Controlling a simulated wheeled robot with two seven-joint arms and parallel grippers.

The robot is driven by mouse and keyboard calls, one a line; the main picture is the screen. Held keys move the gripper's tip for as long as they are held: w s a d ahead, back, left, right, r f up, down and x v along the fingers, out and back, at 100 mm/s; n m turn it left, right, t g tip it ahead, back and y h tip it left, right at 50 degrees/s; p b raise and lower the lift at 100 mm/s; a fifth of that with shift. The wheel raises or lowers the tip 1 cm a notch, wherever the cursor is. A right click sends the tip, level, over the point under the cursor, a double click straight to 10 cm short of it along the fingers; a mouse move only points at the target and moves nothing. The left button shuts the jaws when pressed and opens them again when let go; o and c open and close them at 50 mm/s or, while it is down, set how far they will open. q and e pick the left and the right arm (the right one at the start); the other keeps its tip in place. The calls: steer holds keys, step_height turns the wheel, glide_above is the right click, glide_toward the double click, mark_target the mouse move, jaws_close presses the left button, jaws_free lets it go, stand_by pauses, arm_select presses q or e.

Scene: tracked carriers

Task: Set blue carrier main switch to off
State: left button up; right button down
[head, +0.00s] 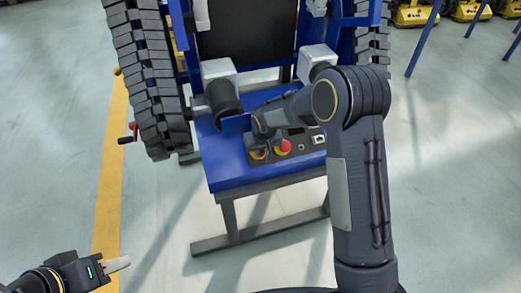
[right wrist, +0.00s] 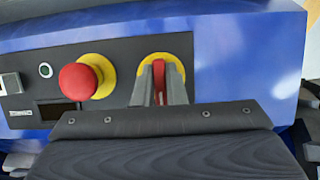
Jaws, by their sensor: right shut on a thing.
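The blue carrier (head: 225,165) stands in front of me with a dark control panel on its near end. Its main switch (right wrist: 170,66) is a red handle on a yellow round plate, at the panel's right side in the right wrist view. My right gripper (right wrist: 160,85) is shut on the red handle, one finger on each side. The handle runs about upright in that view; the fingers hide part of it.
A red mushroom button (right wrist: 80,80) on a yellow ring sits next to the switch. A dark track (head: 145,80) flanks the carrier's left side, with a red-handled crank (head: 128,136) beside it. Yellow machines (head: 415,14) stand far back. The floor at front left is clear.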

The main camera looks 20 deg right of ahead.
stand_by(0.3)
steer(key=c, duration=1.5)
jaws_free()
steer(key=shift+p+v, duration=0.8)
steer(key=shift+v, duration=3.15)
